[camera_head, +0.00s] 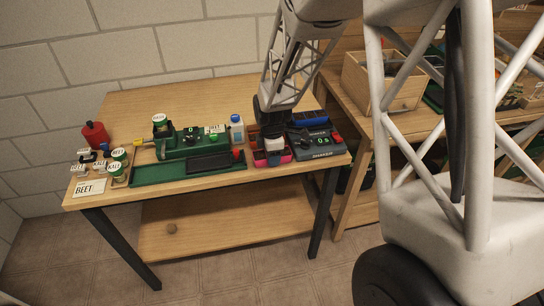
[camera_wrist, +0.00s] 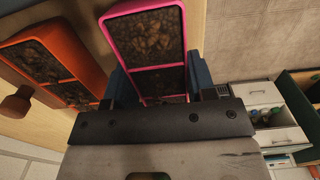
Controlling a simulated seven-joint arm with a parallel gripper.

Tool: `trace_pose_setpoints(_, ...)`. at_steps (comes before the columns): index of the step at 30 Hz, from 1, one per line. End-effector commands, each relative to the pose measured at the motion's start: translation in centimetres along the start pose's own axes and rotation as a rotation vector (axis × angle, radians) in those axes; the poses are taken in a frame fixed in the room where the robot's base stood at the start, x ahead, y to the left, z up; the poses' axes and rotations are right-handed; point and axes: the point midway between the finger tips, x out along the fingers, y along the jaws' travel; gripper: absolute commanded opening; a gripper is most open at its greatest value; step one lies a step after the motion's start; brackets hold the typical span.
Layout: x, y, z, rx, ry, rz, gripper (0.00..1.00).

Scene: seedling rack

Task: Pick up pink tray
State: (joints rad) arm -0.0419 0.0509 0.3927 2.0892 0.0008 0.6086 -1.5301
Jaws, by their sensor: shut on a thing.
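The pink tray (camera_wrist: 187,38) is a narrow pink-rimmed tray with dark soil in its compartments. In the wrist view it lies between the two blue fingers of my gripper (camera_wrist: 160,82), which is shut on its sides. In the head view a part of the pink tray (camera_head: 285,158) shows below my gripper (camera_head: 268,150), near the right front of the wooden table. The arm hides much of it there, and I cannot tell whether it is clear of the table.
An orange tray (camera_wrist: 102,60) with soil lies close beside the pink one. A dark scale (camera_head: 312,143) stands right of my gripper. A green tray (camera_head: 150,173), a white bottle (camera_head: 237,130) and labelled jars (camera_head: 119,157) stand to the left on the table (camera_head: 130,100).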

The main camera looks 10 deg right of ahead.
Motion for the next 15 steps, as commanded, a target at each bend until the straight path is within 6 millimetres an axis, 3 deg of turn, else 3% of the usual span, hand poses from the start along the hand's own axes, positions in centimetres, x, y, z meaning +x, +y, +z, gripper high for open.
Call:
trace_pose_setpoints(8, -0.6, 0.1, 0.0, 0.0, 0.0, 0.002, 0.24)
trace_pose_setpoints(15, -2.6, 0.1, 0.0, 0.0, 0.0, 0.003, 0.24)
